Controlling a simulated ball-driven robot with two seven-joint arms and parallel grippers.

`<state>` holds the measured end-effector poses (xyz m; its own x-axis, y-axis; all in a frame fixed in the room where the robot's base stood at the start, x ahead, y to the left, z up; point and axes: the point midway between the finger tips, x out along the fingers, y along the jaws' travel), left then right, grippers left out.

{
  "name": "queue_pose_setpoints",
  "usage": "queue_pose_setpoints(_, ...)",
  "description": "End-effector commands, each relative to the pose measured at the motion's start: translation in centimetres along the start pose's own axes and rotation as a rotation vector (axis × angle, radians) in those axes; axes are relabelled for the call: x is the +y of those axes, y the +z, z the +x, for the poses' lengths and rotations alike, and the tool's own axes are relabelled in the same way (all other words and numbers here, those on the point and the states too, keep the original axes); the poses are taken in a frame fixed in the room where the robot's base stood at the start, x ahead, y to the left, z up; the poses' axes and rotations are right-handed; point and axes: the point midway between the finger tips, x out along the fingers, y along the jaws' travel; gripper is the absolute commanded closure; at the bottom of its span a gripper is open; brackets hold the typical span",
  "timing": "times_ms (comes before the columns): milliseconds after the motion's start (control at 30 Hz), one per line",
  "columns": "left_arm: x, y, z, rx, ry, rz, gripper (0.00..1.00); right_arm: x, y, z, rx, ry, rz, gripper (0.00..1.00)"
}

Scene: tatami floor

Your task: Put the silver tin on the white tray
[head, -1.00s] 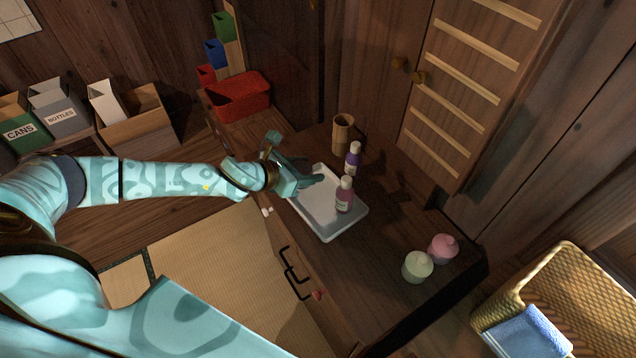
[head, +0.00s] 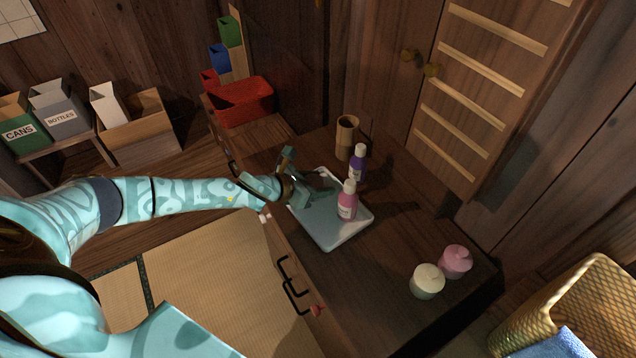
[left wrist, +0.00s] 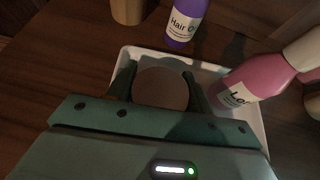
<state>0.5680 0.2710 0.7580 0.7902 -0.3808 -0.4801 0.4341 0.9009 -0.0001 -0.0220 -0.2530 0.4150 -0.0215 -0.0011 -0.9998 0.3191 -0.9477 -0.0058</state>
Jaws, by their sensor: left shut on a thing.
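The white tray (head: 332,234) lies on the dark wooden top, with a pink bottle (head: 347,206) standing on its right part. My left gripper (head: 320,188) is over the tray's far left part. In the left wrist view its two fingers (left wrist: 160,90) are shut on a round, flat-topped, grey-brown thing (left wrist: 161,87), which looks like the silver tin in shadow. The tray's rim (left wrist: 258,128) shows around it, and I cannot tell whether the tin touches the tray. In the head view the gripper hides the tin. My right gripper is not in view.
A purple bottle (head: 358,162) and a brown cup (head: 346,133) stand behind the tray. A cream jar (head: 427,281) and a pink jar (head: 455,261) stand to the right. A red bin (head: 243,103) is at the far left end. The top between tray and jars is clear.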

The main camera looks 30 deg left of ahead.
Motion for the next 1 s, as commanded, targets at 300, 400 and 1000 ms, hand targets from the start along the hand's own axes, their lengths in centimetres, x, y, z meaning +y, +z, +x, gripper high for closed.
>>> queue_pose_setpoints(300, 0.0, -0.2, 0.1, 0.0, 0.0, 0.0, 0.4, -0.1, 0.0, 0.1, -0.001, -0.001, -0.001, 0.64)
queue_pose_setpoints(400, 0.0, 0.0, 0.0, 0.0, 0.0, 0.0, 0.4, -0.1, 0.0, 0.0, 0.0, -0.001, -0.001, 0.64)
queue_pose_setpoints(1000, 0.0, 0.1, -11.1, 0.002, 0.0, -0.001, 0.4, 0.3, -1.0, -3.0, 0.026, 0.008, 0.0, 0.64)
